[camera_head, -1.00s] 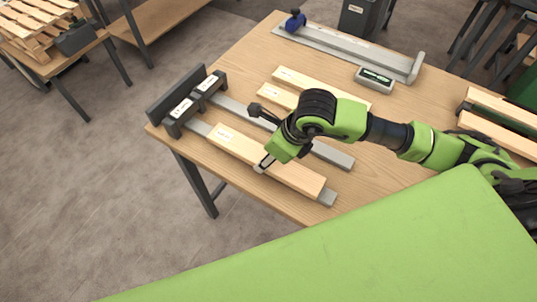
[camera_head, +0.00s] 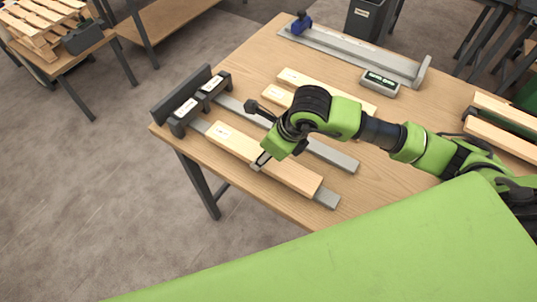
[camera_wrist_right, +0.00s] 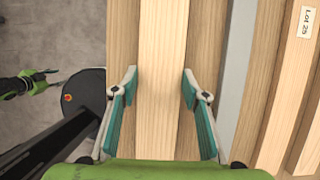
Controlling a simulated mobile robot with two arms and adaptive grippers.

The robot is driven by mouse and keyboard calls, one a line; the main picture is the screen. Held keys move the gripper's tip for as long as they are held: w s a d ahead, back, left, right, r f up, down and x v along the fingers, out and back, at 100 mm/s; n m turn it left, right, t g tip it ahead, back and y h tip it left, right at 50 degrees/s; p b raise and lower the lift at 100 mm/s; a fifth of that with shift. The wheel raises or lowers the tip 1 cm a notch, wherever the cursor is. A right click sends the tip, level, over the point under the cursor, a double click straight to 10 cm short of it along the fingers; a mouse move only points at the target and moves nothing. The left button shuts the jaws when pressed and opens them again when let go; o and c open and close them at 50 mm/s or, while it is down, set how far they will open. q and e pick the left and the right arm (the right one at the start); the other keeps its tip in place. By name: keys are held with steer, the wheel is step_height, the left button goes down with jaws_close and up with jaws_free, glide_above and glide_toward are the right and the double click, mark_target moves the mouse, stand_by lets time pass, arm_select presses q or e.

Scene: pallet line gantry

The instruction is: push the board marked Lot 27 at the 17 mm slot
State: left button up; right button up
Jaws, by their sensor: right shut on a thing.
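A pale board (camera_head: 235,146) with a white label lies along a grey rail (camera_head: 328,199) at the table's near left. Its label is too small to read. My right gripper (camera_head: 259,164) is shut on this board around its middle. The right wrist view shows one finger on each side of the board (camera_wrist_right: 163,60). Beyond the board's far left end stand two dark slotted blocks (camera_head: 184,112) with white labels I cannot read. A short stretch of bare rail shows between board and block. What looks like my left gripper (camera_wrist_right: 40,82) is small at the wrist view's left edge.
A second grey rail (camera_head: 335,156) runs parallel behind. Two more boards (camera_head: 315,81) lie farther back; the wrist view shows a board labelled Lot 25 (camera_wrist_right: 303,50). A small display device (camera_head: 380,82) and a long metal gauge (camera_head: 345,53) are at the back.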

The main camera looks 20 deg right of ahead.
mark_target(247, 147)
steer(key=shift+w+a+f, duration=0.15)
steer(key=shift+w+a, duration=0.25)
steer(key=shift+w, duration=0.1)
steer(key=shift+w+a, duration=0.15)
steer(key=shift+w, duration=0.05)
steer(key=shift+w+a+b, duration=0.6)
steer(key=shift+w, duration=0.2)
steer(key=shift+w+a, duration=0.15)
steer(key=shift+w+a+b, duration=0.5)
steer(key=shift+w+a, duration=0.3)
steer(key=shift+w, duration=0.25)
steer(key=shift+s+d, duration=0.1)
steer(key=shift+s, duration=0.05)
stand_by(0.3)
steer(key=shift+s+d, duration=0.3)
steer(key=shift+s, duration=0.05)
